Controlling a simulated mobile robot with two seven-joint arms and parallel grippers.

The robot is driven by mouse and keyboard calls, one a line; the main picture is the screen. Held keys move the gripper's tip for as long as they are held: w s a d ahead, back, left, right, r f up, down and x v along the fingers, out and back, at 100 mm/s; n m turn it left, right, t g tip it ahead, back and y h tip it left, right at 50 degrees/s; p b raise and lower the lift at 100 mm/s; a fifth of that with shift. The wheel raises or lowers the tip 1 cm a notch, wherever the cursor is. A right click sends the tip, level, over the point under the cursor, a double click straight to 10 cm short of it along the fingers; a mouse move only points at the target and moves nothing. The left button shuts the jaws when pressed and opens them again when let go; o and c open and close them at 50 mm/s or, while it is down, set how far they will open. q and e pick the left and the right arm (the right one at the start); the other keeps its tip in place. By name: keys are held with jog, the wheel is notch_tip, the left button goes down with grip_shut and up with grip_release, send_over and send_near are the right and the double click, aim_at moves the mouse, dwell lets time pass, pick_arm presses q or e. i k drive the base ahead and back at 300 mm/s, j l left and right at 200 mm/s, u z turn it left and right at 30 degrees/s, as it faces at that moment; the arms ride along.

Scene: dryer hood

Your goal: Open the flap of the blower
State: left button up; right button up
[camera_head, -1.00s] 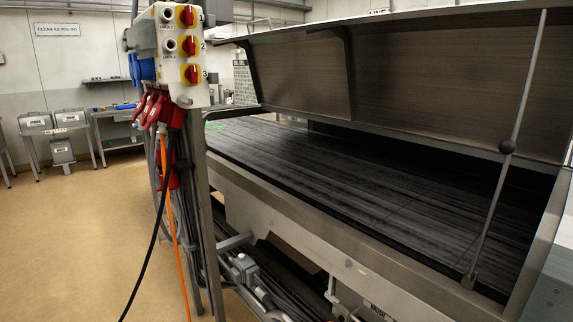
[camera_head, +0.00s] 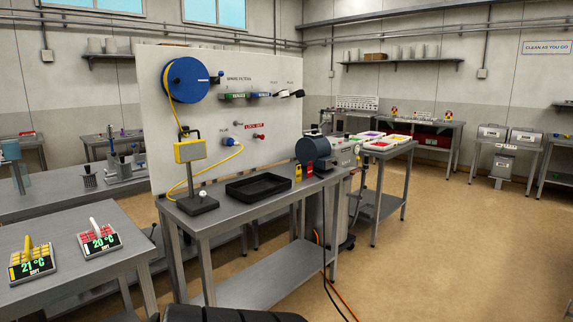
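I cannot make out a blower flap for certain. A dark blue cylindrical machine (camera_head: 313,148) stands at the right end of the middle steel workbench (camera_head: 225,214); whether it is the blower, I cannot tell. A grey cabinet-like unit (camera_head: 343,200) stands just behind that end of the bench. Neither of my grippers is in view. A black ribbed shape at the bottom edge is cut off and I cannot tell what it is.
The middle bench carries a black tray (camera_head: 258,187) and a yellow device on a stand (camera_head: 189,152). A white panel (camera_head: 262,110) with a blue hose reel (camera_head: 187,82) rises behind. A nearer table (camera_head: 75,255) is at left. Open floor (camera_head: 430,240) lies right; cables cross it.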

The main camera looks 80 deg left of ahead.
aim_at(332, 163)
jog(key=u, duration=2.2)
jog(key=i+l+z, duration=0.3)
jog(key=i, duration=0.3)
jog(key=i+z, duration=0.3)
jog(key=i, duration=1.8)
jog(key=i+u, duration=0.15)
jog(key=i, duration=0.35)
jog(key=i+l+u, duration=0.15)
jog(key=i, duration=0.35)
jog(key=i+l+u, duration=0.15)
jog(key=i, duration=0.35)
